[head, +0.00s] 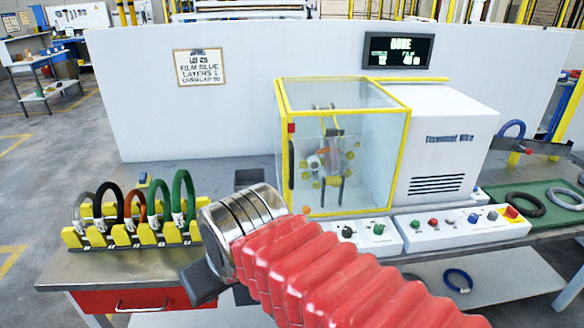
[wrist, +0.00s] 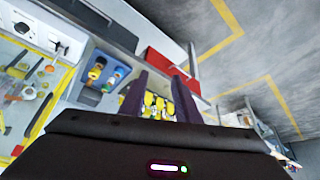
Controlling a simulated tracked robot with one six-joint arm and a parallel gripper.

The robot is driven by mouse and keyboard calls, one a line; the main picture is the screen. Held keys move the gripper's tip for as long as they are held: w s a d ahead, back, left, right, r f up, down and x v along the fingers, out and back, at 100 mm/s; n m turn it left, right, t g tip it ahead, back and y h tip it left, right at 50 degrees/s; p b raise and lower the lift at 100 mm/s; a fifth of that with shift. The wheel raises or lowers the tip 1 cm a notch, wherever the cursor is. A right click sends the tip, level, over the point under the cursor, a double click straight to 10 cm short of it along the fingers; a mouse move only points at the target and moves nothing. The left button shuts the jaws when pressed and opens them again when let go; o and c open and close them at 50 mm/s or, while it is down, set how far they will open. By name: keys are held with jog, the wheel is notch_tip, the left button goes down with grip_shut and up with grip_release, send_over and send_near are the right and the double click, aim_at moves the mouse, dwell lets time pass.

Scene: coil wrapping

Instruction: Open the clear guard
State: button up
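The clear guard (head: 362,150) is a yellow-framed box of see-through panels on the bench, and it looks closed. A dark upright handle (head: 291,164) sits on its left edge, below a small red block. Behind the panels a wrapping ring with yellow rollers (head: 332,158) shows. Part of the guard's yellow frame (wrist: 45,118) shows at the left of the wrist view. My gripper (wrist: 160,79) has its two dark fingers apart with nothing visible between them. In the head view my wrist is in front of and left of the guard, and the fingertips are hard to make out.
A yellow rack with several coloured coils (head: 135,215) stands at the left of the bench. A control panel (head: 462,228) with buttons runs along the front right. A green tray (head: 540,205) holds coils at the right. A display (head: 398,50) reads DONE.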

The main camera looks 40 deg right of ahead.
jog(key=w+d+r+m, duration=0.1)
jog(key=w+d+r, duration=0.5)
jog(key=w, duration=0.1)
notch_tip(320, 180, up, 6)
jog(key=m+g+h, duration=0.2)
jog(key=m, duration=0.1)
send_over(292, 165)
jog(key=s+a, duration=0.2)
jog(key=s, duration=0.3)
jog(key=shift+w+d+f, duration=0.15)
jog(key=shift+w+f, duration=0.05)
jog(key=shift+w, duration=0.05)
jog(key=shift+f, duration=0.1)
jog(key=x, duration=1.3)
jog(key=shift+w+a+f, duration=0.2)
jog(key=shift+w+f, duration=0.1)
jog(key=shift+w, duration=0.15)
grip_shut()
jog(key=shift+t, duration=0.3)
